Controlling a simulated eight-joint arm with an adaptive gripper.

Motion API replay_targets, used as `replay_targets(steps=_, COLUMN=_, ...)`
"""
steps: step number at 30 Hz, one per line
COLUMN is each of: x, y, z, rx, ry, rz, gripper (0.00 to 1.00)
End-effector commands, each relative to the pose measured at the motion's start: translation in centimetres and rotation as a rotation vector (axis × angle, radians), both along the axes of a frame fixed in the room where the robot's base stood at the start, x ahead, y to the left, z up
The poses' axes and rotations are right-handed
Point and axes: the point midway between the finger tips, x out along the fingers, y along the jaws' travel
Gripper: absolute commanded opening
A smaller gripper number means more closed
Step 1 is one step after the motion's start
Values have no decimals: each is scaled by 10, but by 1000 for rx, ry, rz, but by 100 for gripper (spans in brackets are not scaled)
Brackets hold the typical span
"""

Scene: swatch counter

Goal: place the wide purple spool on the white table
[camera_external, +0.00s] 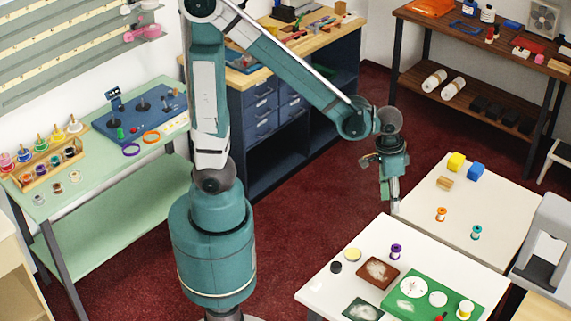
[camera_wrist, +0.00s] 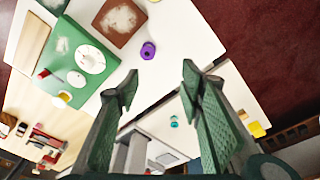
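The purple spool (camera_external: 396,251) stands on the front white table (camera_external: 440,258), near its back edge. In the wrist view the purple spool (camera_wrist: 148,50) lies beyond the fingertips, a little left of the gap between them. My gripper (camera_external: 390,203) hangs in the air above and behind that table's back corner, apart from the spool. In the wrist view my gripper (camera_wrist: 160,78) is open, with nothing between its fingers. A second white-topped table (camera_external: 505,200) stands behind and to the right, with an orange spool (camera_external: 441,214) and a teal spool (camera_external: 476,232).
The front table also holds a brown tray (camera_external: 378,273), a green board (camera_external: 400,303) with white discs, and a small black jar (camera_external: 336,267).

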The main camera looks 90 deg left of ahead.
Motion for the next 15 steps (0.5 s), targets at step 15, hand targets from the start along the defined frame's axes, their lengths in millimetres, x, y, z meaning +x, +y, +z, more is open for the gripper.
replay_targets(steps=15, x=-42, y=35, z=57, rx=-9, ry=-145, rz=3, gripper=38)
